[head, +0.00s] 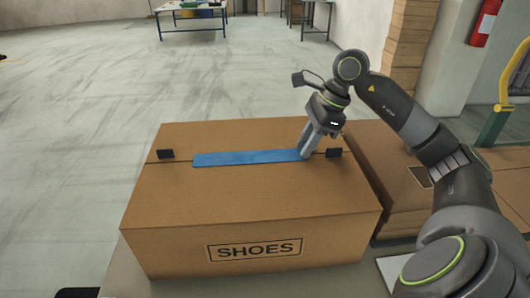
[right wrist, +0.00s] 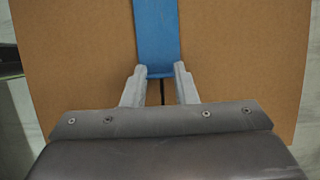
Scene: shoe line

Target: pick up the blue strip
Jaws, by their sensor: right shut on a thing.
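The blue strip (head: 245,158) lies along the seam on top of a closed cardboard box labelled SHOES (head: 270,205). My right gripper (head: 306,153) is at the strip's right end, low over the box top, and is shut on it. In the right wrist view, the strip (right wrist: 156,35) runs away from me and its near end sits between the two grey fingers (right wrist: 160,72). The rest of the strip looks flat along the box top. My left gripper is not in view.
Small black clips (head: 165,154) (head: 334,153) sit at both ends of the box seam. A second cardboard box (head: 385,180) stands to the right. A table (head: 190,24) stands far back, and a stack of cartons (head: 408,35) is behind my right arm.

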